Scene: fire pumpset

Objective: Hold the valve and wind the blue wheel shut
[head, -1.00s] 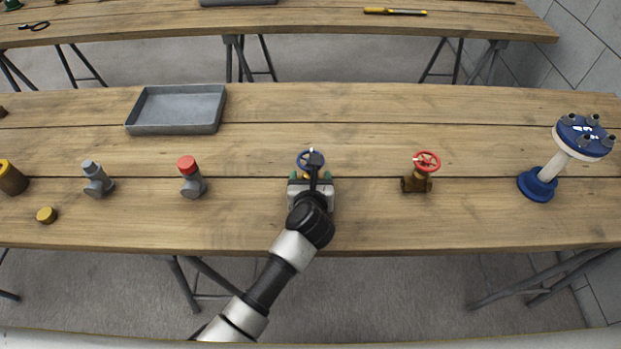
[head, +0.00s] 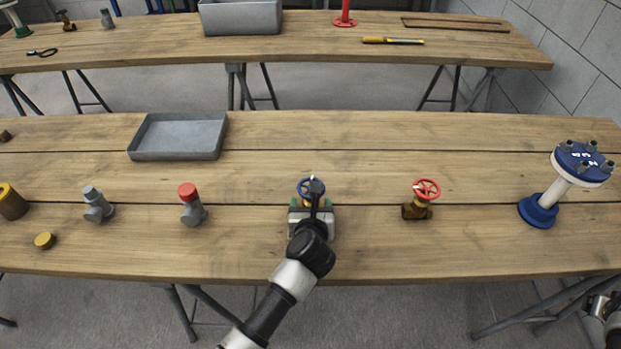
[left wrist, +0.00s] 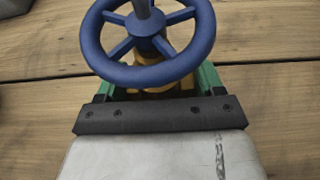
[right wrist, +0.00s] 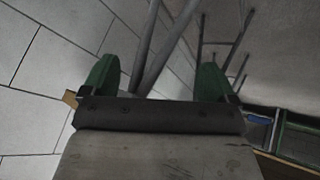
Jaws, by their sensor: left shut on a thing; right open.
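The valve with the blue wheel (head: 311,187) stands on the near wooden table, in the middle of the head view. In the left wrist view the blue wheel (left wrist: 148,72) fills the top centre, with a brass body (left wrist: 152,80) under it. My left gripper (head: 312,204) is shut on the valve's brass body, below the wheel; its green fingers show on both sides in the left wrist view. My right gripper (right wrist: 158,80) is open and empty; its green fingers stand wide apart over floor and table legs. Part of the right arm shows at the head view's lower right edge.
A valve with a red wheel (head: 422,197) stands to the right, and a blue-flanged white pipe (head: 562,188) farther right. Red-capped (head: 191,203) and grey (head: 97,205) fittings stand left. A grey tray (head: 179,138) lies behind them. Bare tabletop surrounds the held valve.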

